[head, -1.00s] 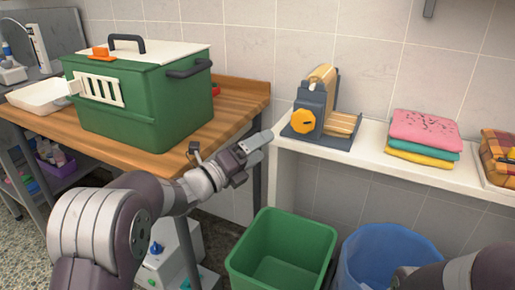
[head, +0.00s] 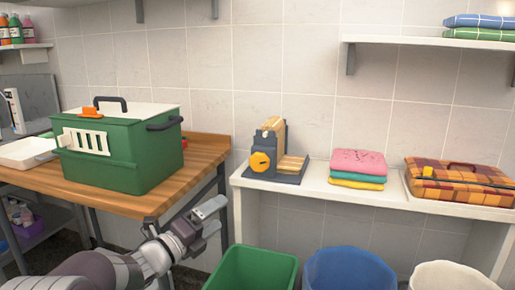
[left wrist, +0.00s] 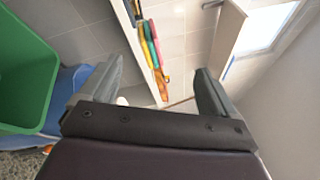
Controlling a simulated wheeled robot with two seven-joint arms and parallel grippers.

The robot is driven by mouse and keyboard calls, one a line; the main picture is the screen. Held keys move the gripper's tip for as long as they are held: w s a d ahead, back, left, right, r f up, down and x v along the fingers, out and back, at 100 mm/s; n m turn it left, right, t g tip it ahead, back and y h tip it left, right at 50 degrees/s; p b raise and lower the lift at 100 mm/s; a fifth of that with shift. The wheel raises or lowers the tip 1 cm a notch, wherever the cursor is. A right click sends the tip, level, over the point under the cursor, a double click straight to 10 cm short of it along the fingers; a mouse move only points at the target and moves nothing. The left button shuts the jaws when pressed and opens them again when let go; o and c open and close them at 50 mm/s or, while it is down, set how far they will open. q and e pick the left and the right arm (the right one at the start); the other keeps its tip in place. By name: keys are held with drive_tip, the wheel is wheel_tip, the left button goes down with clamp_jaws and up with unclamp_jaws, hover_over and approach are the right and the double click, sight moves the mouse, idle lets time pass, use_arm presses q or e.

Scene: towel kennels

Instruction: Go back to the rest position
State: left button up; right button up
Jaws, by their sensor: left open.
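My left gripper (head: 207,216) is low in the head view, between the wooden table and the white shelf. It is open and holds nothing. In the left wrist view its two fingers (left wrist: 155,80) stand wide apart with only the shelf and wall beyond them. My right gripper is not visible in either current view.
A green kennel (head: 125,155) stands on the wooden table (head: 205,155). Green (head: 250,270), blue (head: 350,270) and white bins (head: 450,275) stand below.

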use_arm(q)
drive_tip(key=w+a+f+n+y, duration=0.2)
drive_tip(key=w+f+n+y, duration=0.1)
drive_tip(key=f+n, duration=0.2)
drive_tip(key=s+a+f+n+g+y, duration=0.2)
drive_tip(key=s+a+f+n+y, duration=0.3)
drive_tip(key=n, duration=0.3)
drive_tip(key=s+a+f+n+g+y, duration=0.3)
drive_tip(key=a+f+n+y, duration=0.1)
drive_tip(key=f+n, duration=0.3)
drive_tip(key=s+d+f+n+g, duration=0.1)
drive_tip(key=s+f+n+g, duration=0.15)
drive_tip(key=s, duration=0.55)
drive_tip(key=s+d+f+n+g, duration=0.1)
drive_tip(key=s+f+n+g, duration=0.2)
drive_tip(key=s, duration=0.4)
drive_tip(key=s+d+f+n+g, duration=0.1)
drive_tip(key=s+n+g, duration=0.2)
drive_tip(key=s+n, duration=0.35)
wheel_tip(320, 180, up, 33)
drive_tip(key=m+p, duration=0.1)
drive_tip(key=p, duration=3.1)
drive_tip(key=shift+s+m, duration=0.3)
drive_tip(key=shift+m, duration=0.1)
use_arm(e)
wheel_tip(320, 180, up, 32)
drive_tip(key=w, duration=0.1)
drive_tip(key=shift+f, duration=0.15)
